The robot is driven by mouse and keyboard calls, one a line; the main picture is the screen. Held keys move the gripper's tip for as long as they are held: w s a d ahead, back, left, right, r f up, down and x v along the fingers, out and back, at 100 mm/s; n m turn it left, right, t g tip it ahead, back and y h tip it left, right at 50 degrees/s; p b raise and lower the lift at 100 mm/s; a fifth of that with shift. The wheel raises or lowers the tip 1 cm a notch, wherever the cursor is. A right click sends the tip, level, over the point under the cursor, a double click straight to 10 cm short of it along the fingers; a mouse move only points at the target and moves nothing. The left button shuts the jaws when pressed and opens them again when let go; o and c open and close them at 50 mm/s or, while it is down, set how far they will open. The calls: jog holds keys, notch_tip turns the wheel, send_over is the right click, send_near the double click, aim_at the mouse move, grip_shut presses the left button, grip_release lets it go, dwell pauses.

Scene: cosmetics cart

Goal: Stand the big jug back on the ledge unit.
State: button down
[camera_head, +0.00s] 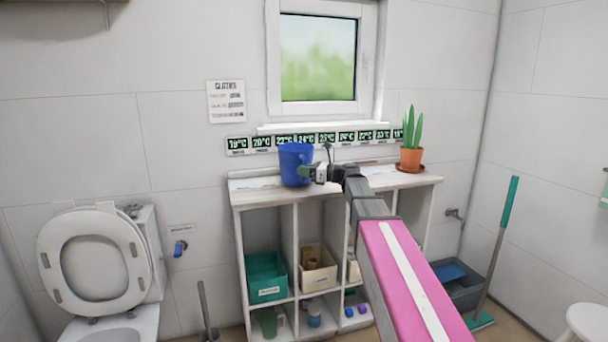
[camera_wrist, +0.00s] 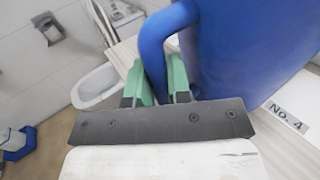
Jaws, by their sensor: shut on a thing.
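The big blue jug (camera_head: 293,163) is upright at the ledge unit (camera_head: 263,197), over the left half of its pale wooden top. I cannot tell whether its base touches the top or hangs just above it. My gripper (camera_head: 306,171) is at the jug's right side. In the wrist view, the green fingers of my gripper (camera_wrist: 160,84) are shut on the handle of the jug (camera_wrist: 240,55), whose blue body fills the upper right.
A potted plant (camera_head: 411,157) stands at the right end of the top. Under it, shelves hold a green bin (camera_head: 266,281) and a beige box (camera_head: 318,279). A toilet (camera_head: 95,260) stands at left. A mop (camera_head: 498,245) leans at right. A "No. 4" label (camera_wrist: 287,117) shows below the jug.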

jog(key=shift+f, duration=0.6)
jog(key=c, duration=1.1)
grip_release()
jog(key=shift+o, duration=0.2)
